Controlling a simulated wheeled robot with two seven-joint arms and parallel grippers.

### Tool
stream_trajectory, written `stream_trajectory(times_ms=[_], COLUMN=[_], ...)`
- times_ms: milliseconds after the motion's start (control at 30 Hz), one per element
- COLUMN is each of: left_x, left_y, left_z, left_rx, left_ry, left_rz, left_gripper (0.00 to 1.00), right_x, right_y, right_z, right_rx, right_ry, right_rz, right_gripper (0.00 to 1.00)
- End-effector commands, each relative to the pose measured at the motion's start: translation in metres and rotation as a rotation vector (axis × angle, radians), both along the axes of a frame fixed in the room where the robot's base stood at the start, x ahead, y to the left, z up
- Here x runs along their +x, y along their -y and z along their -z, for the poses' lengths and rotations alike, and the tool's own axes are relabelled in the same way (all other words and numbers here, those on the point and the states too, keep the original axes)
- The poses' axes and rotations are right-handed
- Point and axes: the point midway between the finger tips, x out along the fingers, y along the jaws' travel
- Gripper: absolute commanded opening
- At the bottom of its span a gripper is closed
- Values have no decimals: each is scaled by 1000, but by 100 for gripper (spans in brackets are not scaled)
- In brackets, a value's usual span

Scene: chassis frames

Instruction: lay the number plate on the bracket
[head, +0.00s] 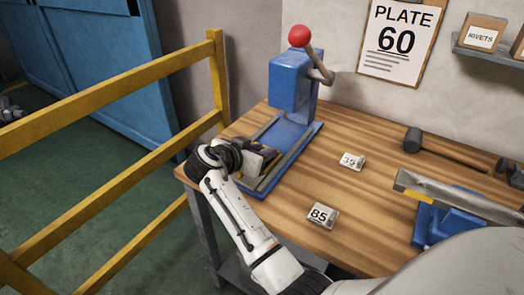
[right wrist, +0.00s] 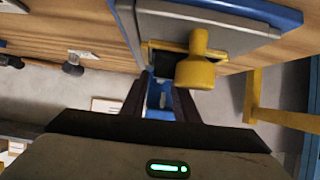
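Two small white plates lie flat on the wooden table, one marked 35 (head: 352,162) and one marked 85 (head: 322,215). The sheet on the wall (head: 398,40) reads PLATE 60; I see no plate marked 60. My right gripper (head: 265,158) is low at the left side of the blue press's bed (head: 300,148). In the right wrist view its dark fingers (right wrist: 161,85) stand apart, and a yellow knob (right wrist: 200,62) partly covers their tips. No plate shows between them. I cannot tell which part is the bracket. My left gripper is not in view.
The press (head: 292,82) has a red-balled lever. A mallet (head: 445,148) lies at the back right. A blue stand with a grey bar (head: 455,200) is at the right. A yellow railing (head: 110,90) runs left of the table. The middle of the table is mostly clear.

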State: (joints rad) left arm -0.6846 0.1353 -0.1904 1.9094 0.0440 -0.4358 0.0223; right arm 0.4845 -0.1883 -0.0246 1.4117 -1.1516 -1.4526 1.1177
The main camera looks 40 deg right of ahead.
Motion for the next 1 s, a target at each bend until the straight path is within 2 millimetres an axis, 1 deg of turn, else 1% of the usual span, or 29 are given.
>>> stream_trajectory(times_ms=[233, 367, 600, 700, 833, 1000], left_x=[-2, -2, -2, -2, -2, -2], left_y=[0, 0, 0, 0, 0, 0], left_z=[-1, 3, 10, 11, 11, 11], left_rx=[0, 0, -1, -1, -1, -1], left_ry=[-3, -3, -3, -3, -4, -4], left_rz=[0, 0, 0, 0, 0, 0], left_gripper=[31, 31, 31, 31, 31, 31], right_x=[0, -6, -19, -23, -25, -25], right_y=[-2, -17, -49, -57, -61, -61], right_z=[-3, -10, -29, -34, -38, -38], right_rx=[1, 3, 2, 2, 0, 0], right_ry=[0, 3, 3, 1, 1, 0], right_rz=[-1, -1, -2, 1, 0, 0], right_gripper=[28, 28, 28, 28, 28, 28])
